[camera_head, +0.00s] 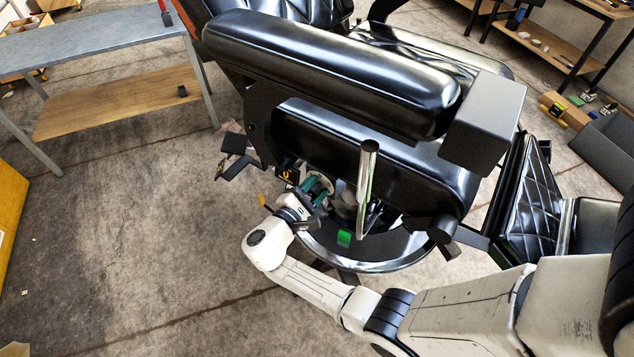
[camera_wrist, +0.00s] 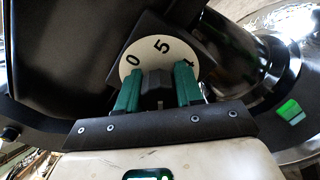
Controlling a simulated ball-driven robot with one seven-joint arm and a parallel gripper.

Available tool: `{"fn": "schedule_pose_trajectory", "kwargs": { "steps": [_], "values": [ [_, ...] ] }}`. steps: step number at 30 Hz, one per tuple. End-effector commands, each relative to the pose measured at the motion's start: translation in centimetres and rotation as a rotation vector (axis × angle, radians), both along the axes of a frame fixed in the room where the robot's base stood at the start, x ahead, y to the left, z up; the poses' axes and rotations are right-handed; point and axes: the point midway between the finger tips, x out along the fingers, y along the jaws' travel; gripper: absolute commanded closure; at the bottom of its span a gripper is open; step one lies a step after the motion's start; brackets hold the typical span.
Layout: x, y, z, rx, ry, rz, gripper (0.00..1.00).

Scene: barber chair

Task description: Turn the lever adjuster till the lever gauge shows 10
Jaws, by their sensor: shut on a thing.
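The lever gauge is a round white dial (camera_wrist: 145,58) under the black chair, with 0 at its left, 5 near its top and a partly hidden mark at its right. I cannot see a pointer, so the reading is unclear. The lever adjuster is a dark knob (camera_wrist: 158,93) in front of the dial. My gripper (camera_head: 313,189) has green fingers, which stand on both sides of the knob in the wrist view (camera_wrist: 158,80) and are shut on it. The fingers cover the dial's lower part.
A chrome lever (camera_head: 367,178) stands upright right of my gripper. A small green block (camera_head: 344,238) sits on the chair's base (camera_head: 385,245). The black armrest (camera_head: 330,70) overhangs from above. A grey table (camera_head: 90,40) is at left, with open floor between.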

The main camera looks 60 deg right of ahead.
Motion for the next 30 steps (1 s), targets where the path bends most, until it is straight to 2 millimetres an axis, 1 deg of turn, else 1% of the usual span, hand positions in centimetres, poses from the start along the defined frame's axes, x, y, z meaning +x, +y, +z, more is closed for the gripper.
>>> {"fn": "schedule_pose_trajectory", "kwargs": {
  "steps": [1,9,23,24,30],
  "values": [
    [0.23,0.09,0.10,0.002,0.021,0.007,0.95],
    [0.18,0.09,-0.06,0.001,0.096,0.007,0.95],
    [0.15,0.10,-0.17,0.001,0.109,0.008,0.95],
    [0.15,0.10,-0.18,0.001,0.109,0.008,0.63],
    [0.08,0.07,-0.13,0.001,0.109,0.006,0.44]
  ]
}}
